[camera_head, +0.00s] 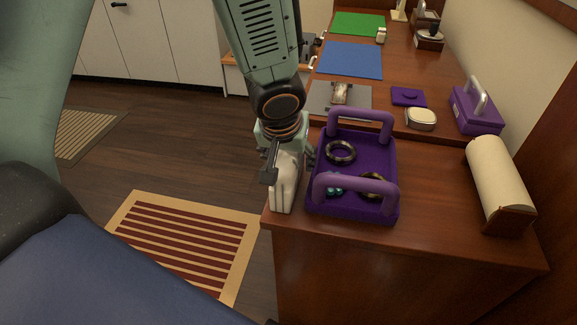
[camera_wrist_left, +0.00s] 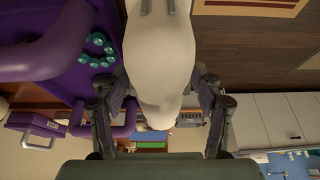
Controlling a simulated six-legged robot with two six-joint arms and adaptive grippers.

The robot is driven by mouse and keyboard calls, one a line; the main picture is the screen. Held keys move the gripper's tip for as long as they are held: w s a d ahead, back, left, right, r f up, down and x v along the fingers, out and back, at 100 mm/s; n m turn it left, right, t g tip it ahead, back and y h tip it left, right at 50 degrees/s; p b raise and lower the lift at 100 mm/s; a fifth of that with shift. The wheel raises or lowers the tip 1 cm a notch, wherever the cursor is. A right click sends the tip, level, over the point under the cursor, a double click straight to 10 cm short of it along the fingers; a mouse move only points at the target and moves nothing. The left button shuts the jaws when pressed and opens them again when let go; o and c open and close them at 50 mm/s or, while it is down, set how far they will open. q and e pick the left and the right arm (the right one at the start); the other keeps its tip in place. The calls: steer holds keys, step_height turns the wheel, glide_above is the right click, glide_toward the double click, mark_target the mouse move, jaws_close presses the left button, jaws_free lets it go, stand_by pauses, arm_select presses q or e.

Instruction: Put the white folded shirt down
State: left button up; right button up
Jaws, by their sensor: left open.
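The white folded shirt (camera_head: 287,186) is a pale, rounded bundle standing upright at the left edge of the wooden counter, beside the purple tray. In the left wrist view the white shirt (camera_wrist_left: 160,65) fills the space between the fingers. My left gripper (camera_head: 272,160) is at the shirt, with its fingers spread on either side. In the left wrist view my left gripper (camera_wrist_left: 160,112) is open around it. Whether the fingers touch the cloth is unclear. My right gripper is not in view.
The purple tray (camera_head: 350,210) with two handles holds dark rings (camera_head: 341,152) and teal beads (camera_head: 335,188), close to the shirt's right. A purple box (camera_head: 476,110) and a blue mat (camera_head: 349,60) lie farther back. The counter's left edge drops to the floor.

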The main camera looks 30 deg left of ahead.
arm_select(q)
steer(key=shift+c, duration=0.3)
jaws_close()
step_height(320, 180, up, 10)
steer(key=p, duration=0.9)
steer(key=shift+f, duration=0.1)
steer(key=shift+r+p, duration=0.3)
steer(key=shift+p, duration=0.3)
